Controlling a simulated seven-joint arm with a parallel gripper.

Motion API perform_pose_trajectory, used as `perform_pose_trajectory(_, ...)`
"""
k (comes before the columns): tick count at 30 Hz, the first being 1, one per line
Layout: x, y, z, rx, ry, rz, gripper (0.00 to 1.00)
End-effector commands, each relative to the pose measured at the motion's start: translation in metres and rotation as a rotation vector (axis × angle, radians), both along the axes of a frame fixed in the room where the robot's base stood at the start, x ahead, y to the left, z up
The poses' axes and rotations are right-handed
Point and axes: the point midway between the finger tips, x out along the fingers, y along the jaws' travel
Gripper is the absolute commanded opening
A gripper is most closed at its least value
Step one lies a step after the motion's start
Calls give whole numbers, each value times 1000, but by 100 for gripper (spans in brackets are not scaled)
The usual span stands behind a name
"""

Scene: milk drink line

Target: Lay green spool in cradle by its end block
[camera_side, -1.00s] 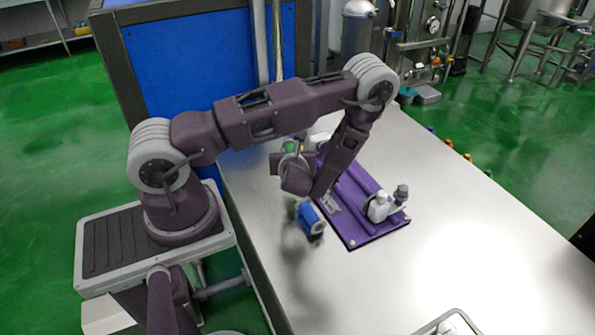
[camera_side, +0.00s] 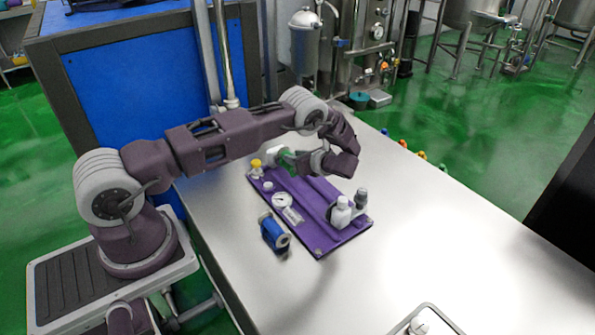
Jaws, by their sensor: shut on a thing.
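The green spool (camera_side: 287,159) is held by my gripper (camera_side: 301,160), which is shut on it above the far edge of the purple board. The spool is small in view and partly covered by the gripper. The purple board (camera_side: 318,238) lies on the steel table and has long raised ridges that look like the cradle. I cannot tell which part is the end block. The spool appears raised above the board; whether it touches anything is unclear.

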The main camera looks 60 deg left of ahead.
Motion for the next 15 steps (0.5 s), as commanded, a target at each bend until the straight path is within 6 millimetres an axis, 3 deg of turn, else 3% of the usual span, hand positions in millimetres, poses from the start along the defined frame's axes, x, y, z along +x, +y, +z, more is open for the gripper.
perform_pose_trajectory(1, -2, 0, -13, 1, 3, 1, 0)
perform_pose_trajectory(5, -1, 0, -32, 1, 1, 0, 0)
perform_pose_trajectory(15, -1, 0, -36, 2, 1, 0, 0)
